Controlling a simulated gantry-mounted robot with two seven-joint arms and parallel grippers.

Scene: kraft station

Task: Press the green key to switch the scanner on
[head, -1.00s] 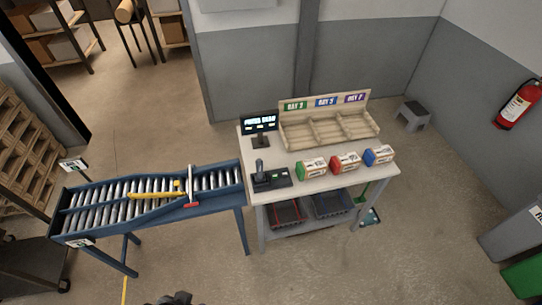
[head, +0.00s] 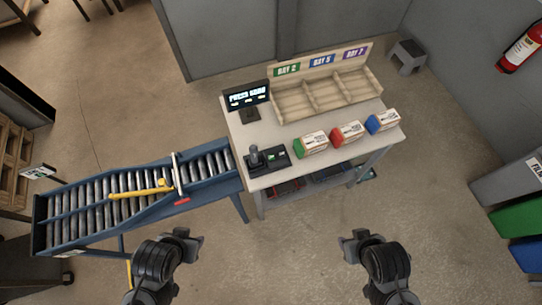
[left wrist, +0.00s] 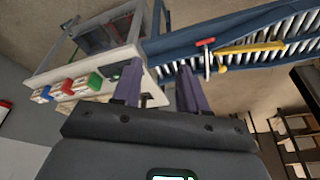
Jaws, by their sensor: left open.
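A black scanner unit (head: 254,158) with an upright handle sits on a dark base at the front left of the white table (head: 235,128). The green key (head: 271,157) appears as a small green patch on that base. A black screen (head: 247,95) behind it shows text beginning with "PRESS". My left gripper (head: 192,242) is in front of the table, apart from the key; the left wrist view shows its two purple fingers (left wrist: 158,88) spread with nothing held. My right gripper (head: 350,238) is in front of the table on the right; its finger opening is unclear.
Green (head: 311,144), red (head: 347,133) and blue (head: 382,121) boxes stand along the table's front right. A wooden bay rack (head: 325,90) stands behind them. A blue roller conveyor (head: 110,205) with a yellow bar meets the table's left side. Floor before the table is clear.

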